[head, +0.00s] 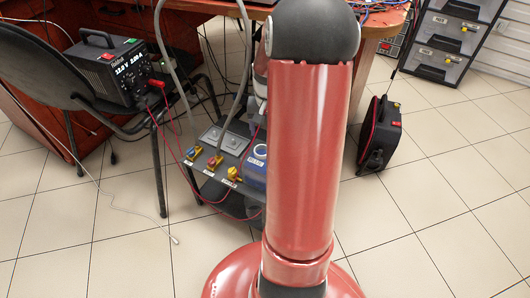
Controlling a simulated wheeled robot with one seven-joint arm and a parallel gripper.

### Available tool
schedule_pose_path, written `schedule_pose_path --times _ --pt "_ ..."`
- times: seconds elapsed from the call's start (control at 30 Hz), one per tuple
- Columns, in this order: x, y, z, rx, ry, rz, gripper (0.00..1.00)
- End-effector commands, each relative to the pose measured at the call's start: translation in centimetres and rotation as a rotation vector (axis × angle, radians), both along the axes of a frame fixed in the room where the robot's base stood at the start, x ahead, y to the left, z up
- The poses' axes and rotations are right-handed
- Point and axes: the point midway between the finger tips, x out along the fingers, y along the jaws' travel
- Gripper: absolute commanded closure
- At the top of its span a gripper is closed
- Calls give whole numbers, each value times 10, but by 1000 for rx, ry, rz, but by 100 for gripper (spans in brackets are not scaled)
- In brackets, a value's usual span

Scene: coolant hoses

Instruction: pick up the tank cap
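A blue tank (254,176) stands at the right end of a low dark cart (206,181), partly hidden behind my arm. A round white-rimmed piece (260,151) shows on top of the tank. It is too small to tell whether this is the tank cap or an opening. My red arm rises through the middle of the head view and covers the area right of the tank. A small part of my farther arm links shows above the tank, but my gripper's fingers are hidden behind the arm.
Coloured hose fittings (215,161) line the cart's front, with grey hoses (238,95) looping above. Red cables hang left of the cart. A power supply (115,68) sits on a dark chair (38,62). A black case (381,135) stands right. The tiled floor front right is clear.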

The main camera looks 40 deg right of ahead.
Motion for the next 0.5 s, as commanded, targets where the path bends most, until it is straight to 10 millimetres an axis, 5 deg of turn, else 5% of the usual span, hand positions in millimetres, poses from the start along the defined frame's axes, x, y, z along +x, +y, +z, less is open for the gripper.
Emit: schedule_pose_path --times 0.5 --pt "-2 -12 -60 21 13 -37 29"
